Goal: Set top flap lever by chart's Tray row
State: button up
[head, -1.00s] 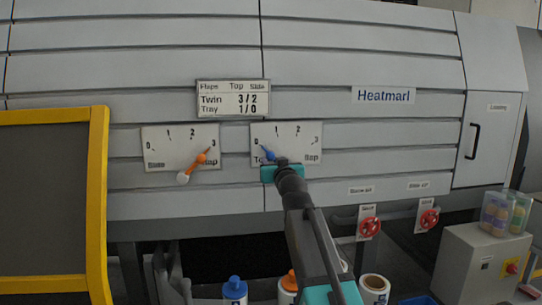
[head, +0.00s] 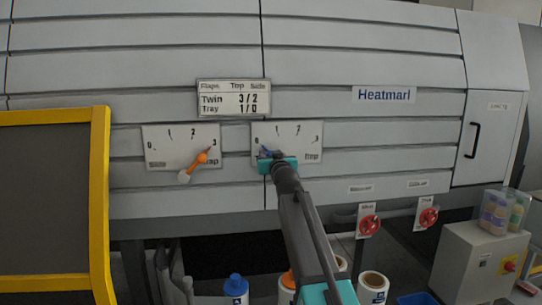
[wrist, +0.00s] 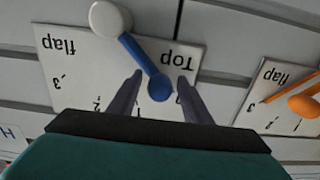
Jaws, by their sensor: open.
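The top flap lever is blue, with a round knob (wrist: 160,88) and a pale round hub (wrist: 110,18) at the lower middle of its dial plate (wrist: 75,75), which appears upside down in the wrist view. In the head view the lever (head: 266,153) points towards 0. My gripper (wrist: 160,79) is open, its fingers on either side of the blue knob; contact cannot be told. In the head view my gripper (head: 276,160) covers the lever's hub. The chart (head: 233,98) reads Twin 3/2 and Tray 1/0 under Top and Side.
An orange lever (head: 201,159) on the neighbouring dial (head: 160,140) points at 3; it also shows at the wrist view's right edge (wrist: 303,103). Red valves (head: 369,225) sit lower right. A yellow-framed panel (head: 98,200) stands left, with bottles (head: 235,288) below.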

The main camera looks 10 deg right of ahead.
grip_shut()
dwell(0.3)
jog(key=shift+d, duration=0.1)
jog(key=shift+d+r+m+b, duration=0.55)
jog(key=shift+d+m+b, duration=0.25)
jog(key=shift+m, duration=0.4)
jog(key=shift+d+r+m+b, duration=0.35)
jog(key=shift+d+m, duration=0.35)
jog(key=shift+m, duration=0.25)
jog(key=shift+d+r+m+b, duration=0.35)
jog(key=shift+d+m, duration=0.3)
jog(key=shift+m, duration=0.3)
